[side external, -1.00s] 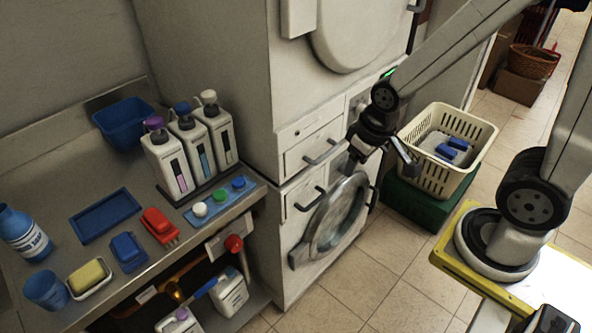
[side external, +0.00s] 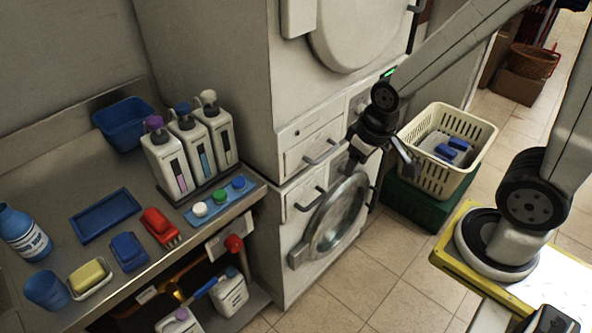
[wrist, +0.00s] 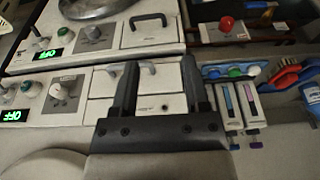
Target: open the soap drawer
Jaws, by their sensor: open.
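Two white drawer fronts with dark bar handles show in the side view: an upper drawer (side external: 297,158) and a lower drawer (side external: 290,204) beside the round washer door (side external: 337,217). No label tells which is the soap drawer. Both look closed. My gripper (side external: 383,170) is open and empty in front of the machines, to the right of the drawer handles. In the wrist view my gripper (wrist: 160,62) points at the machine front. One drawer handle (wrist: 148,67) appears between its fingers, apart from them as far as I can tell. Another handle is partly beside the left finger.
A cream basket (side external: 447,150) on a green crate (side external: 427,207) stands right of my gripper. A steel bench (side external: 60,172) with soap bottles (side external: 192,140) and trays is at left. Control knobs (wrist: 65,88) and green displays sit beside the drawers. The tiled floor in front is clear.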

